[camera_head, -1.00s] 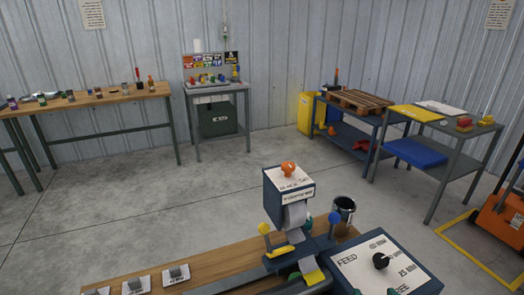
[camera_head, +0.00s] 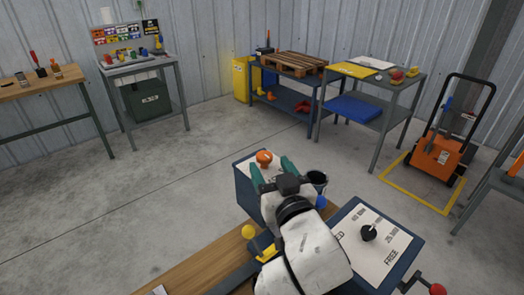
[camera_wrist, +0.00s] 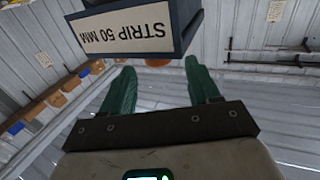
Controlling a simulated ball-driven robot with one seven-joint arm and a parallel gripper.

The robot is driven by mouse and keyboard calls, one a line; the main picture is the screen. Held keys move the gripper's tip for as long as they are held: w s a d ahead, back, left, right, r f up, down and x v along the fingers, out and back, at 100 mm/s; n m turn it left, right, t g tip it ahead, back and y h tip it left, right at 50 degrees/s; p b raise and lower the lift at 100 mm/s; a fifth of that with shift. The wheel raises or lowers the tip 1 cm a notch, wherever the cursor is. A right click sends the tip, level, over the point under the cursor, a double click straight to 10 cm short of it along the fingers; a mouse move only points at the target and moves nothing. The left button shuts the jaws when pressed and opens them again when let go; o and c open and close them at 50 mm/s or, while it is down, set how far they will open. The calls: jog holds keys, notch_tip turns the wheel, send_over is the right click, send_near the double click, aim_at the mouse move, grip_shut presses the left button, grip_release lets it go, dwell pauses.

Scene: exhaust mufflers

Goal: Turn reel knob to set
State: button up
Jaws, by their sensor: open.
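An orange knob (camera_head: 264,158) sits on top of a dark blue box (camera_head: 243,185) on the wooden bench. My gripper (camera_head: 270,164) is at the box with its green fingers apart, and the knob appears between or just beyond the fingertips. In the wrist view an orange piece, likely the same knob (camera_wrist: 160,62), shows between the fingertips; I cannot tell if they touch it. The box label, upside down there, reads "STRIP 50 MM" (camera_wrist: 125,28). A black dial knob (camera_head: 368,232) sits on a white-faced panel (camera_head: 385,255) to the right. My arm hides the box's front.
A yellow ball-topped lever (camera_head: 249,231) and a blue ball (camera_head: 321,202) flank my arm. A dark bucket (camera_head: 317,180) stands behind. A red ball handle (camera_head: 437,289) is at the panel's right. Tables and an orange cart (camera_head: 436,157) stand farther back, beyond open floor.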

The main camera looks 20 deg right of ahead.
aim_at(267, 160)
jog(key=shift+w+d+p, duration=0.15)
jog(key=shift+w+p, duration=0.05)
jog(key=shift+w, duration=1.15)
jog(key=shift+w+d+p, duration=0.15)
jog(key=shift+w+p, duration=0.05)
jog(key=shift+w, duration=1.15)
jog(key=shift+c, duration=0.2)
jog(key=c, duration=0.9)
